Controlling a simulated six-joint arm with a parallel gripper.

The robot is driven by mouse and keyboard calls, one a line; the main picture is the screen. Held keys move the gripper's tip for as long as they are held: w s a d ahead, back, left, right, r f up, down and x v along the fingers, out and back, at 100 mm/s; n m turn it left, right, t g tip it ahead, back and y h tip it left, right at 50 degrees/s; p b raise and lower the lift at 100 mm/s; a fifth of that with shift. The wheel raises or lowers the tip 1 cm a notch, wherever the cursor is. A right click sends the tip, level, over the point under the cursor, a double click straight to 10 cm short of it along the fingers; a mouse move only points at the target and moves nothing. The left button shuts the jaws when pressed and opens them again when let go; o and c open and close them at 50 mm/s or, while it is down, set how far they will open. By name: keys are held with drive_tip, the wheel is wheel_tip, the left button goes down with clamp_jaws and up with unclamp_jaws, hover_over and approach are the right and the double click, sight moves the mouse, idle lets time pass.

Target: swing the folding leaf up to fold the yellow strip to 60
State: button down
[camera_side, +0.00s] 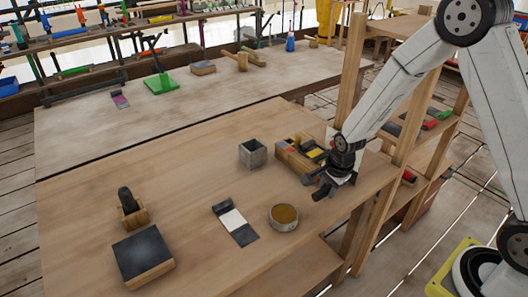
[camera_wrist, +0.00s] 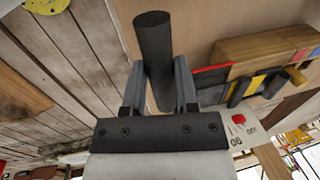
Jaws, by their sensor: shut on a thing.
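My gripper (camera_wrist: 158,88) is shut on a dark round handle (camera_wrist: 153,45); in the side view my gripper (camera_side: 332,182) is at the table's right edge, just in front of the wooden folding block (camera_side: 284,152). The yellow strip (camera_side: 316,154) lies on the block beside dark parts. In the wrist view the yellow strip (camera_wrist: 254,86) shows beside a dark bar and the wooden block (camera_wrist: 245,48), right of the handle. The folding leaf is hard to make out, and where the handle joins it is hidden. A white card (camera_wrist: 240,131) with figures and a red mark stands nearby.
A grey open box (camera_side: 252,153) and a round tin (camera_side: 284,218) stand left of my gripper. A dark-topped block (camera_side: 143,257), a holder with a dark tool (camera_side: 131,207) and a dark-and-white piece (camera_side: 234,221) lie farther left. A wooden post (camera_side: 352,80) rises close behind.

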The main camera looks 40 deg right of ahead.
drive_tip(key=shift+w+r, duration=0.1)
drive_tip(key=shift+r, duration=0.15)
drive_tip(key=w+r+g, duration=0.6)
drive_tip(key=w+g, duration=0.3)
drive_tip(key=w, duration=0.1)
drive_tip(key=shift+r, duration=0.25)
idle(1.2)
drive_tip(key=shift+w, duration=0.1)
drive_tip(key=shift+c, duration=1.9)
unclamp_jaws()
drive_tip(key=shift+w, duration=0.1)
drive_tip(key=shift+w+r, duration=0.1)
drive_tip(key=shift+r, duration=0.15)
